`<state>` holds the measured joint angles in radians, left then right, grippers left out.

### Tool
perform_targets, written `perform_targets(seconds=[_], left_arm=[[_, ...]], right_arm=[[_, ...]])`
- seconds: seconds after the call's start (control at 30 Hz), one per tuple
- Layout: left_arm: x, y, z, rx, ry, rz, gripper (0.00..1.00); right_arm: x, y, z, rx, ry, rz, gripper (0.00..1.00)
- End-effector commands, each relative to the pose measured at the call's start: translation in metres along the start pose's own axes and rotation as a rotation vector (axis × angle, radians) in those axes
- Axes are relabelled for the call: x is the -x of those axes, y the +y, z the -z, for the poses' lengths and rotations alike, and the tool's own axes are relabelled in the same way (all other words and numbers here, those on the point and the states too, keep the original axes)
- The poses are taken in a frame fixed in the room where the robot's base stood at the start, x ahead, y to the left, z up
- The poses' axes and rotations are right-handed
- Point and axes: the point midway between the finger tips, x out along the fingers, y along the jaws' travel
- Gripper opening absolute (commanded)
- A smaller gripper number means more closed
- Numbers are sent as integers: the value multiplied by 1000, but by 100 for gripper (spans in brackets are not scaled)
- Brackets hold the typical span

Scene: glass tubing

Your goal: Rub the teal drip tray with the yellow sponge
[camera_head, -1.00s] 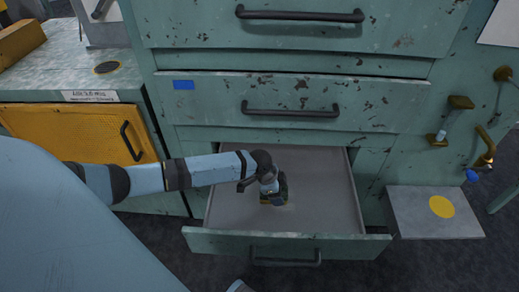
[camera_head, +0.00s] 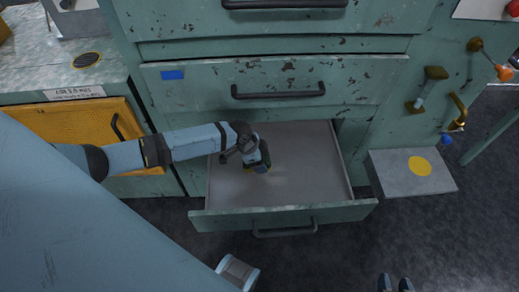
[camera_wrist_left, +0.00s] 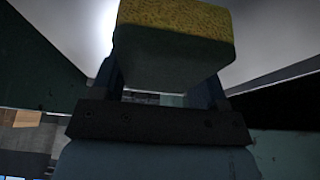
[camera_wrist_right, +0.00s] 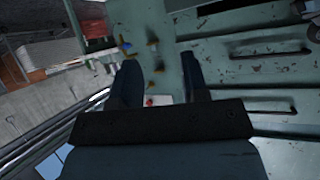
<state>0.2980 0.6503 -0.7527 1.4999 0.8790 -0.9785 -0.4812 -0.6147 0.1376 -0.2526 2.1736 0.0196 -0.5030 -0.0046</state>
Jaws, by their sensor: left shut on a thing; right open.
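My left gripper (camera_head: 258,158) is inside the open teal drawer (camera_head: 285,214), over the left part of its grey floor. It is shut on the yellow sponge (camera_wrist_left: 175,18), which fills the top of the left wrist view. In the head view the sponge is mostly hidden under the gripper, and I cannot tell whether it touches the drawer floor. My right gripper (camera_head: 396,284) shows only its fingertips at the bottom edge, open and empty, also in the right wrist view (camera_wrist_right: 155,85). I cannot pick out a separate teal drip tray.
Closed drawers with dark handles (camera_head: 278,91) rise above the open one. A yellow cupboard door (camera_head: 75,122) is at left. At right, a grey ledge (camera_head: 395,185) with a yellow disc (camera_head: 419,166) sits below brass taps (camera_head: 428,90). Dark floor is clear in front.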

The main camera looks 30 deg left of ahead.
Motion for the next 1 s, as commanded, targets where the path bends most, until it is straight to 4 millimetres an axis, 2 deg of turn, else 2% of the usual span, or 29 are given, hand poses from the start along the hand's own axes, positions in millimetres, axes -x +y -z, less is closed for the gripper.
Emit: perform_targets(seconds=[0.03, 0.27, 1.0], left_arm=[[9, 1, 4, 1, 0, 0, 49], [23, 3, 12, 5, 0, 1, 49], [23, 4, 14, -3, 0, -1, 49]], right_arm=[[3, 0, 4, 2, -8, -1, 41], [6, 0, 4, -1, -31, -6, 41], [6, 0, 3, -4, -35, -9, 41]])
